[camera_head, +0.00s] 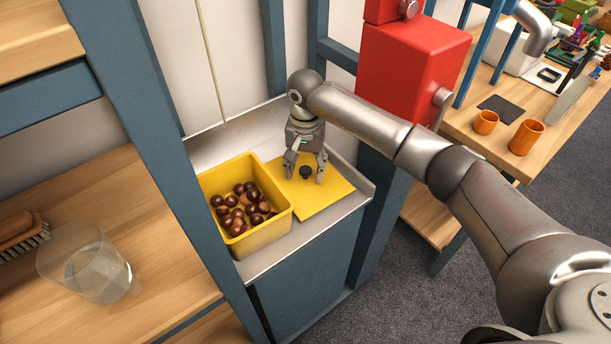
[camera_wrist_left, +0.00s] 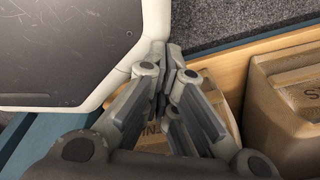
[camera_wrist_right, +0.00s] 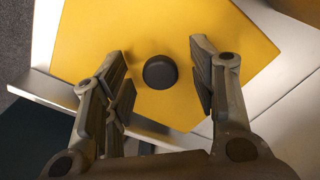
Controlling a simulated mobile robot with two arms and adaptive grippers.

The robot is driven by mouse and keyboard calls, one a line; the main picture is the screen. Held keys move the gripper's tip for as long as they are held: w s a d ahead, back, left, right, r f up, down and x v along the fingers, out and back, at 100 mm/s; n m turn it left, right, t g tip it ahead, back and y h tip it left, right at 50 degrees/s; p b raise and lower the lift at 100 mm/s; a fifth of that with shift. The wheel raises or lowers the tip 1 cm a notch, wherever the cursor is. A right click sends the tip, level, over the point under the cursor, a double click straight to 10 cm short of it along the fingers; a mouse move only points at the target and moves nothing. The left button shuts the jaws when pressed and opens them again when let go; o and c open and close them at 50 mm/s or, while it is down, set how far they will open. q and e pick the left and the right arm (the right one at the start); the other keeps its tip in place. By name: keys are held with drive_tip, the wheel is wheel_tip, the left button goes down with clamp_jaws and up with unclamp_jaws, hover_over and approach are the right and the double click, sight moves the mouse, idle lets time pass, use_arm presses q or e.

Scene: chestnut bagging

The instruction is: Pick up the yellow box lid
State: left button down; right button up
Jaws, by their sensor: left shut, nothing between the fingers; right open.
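The yellow box lid (camera_head: 332,193) lies flat on the light counter to the right of the yellow box (camera_head: 270,230). A dark round knob (camera_head: 306,172) sits on the lid; it also shows in the right wrist view (camera_wrist_right: 160,72). My right gripper (camera_head: 305,176) is open and points down over the lid, its fingers on either side of the knob, apart from it in the right wrist view. My left gripper (camera_wrist_left: 172,85) shows only in the left wrist view; it is shut and empty.
The box holds several chestnuts (camera_head: 240,207). A red machine (camera_head: 410,62) stands behind my right arm. A blue post (camera_head: 180,150) rises left of the box. A clear container (camera_head: 88,265) lies on the wooden shelf. Cardboard boxes (camera_wrist_left: 285,115) are near my left gripper.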

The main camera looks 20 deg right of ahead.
drive_tip(key=shift+f, duration=0.65)
drive_tip(key=shift+c, duration=2.1)
clamp_jaws()
use_arm(q)
drive_tip(key=shift+s+a, duration=0.1)
drive_tip(key=shift+s, duration=0.7)
drive_tip(key=shift+w, duration=0.1)
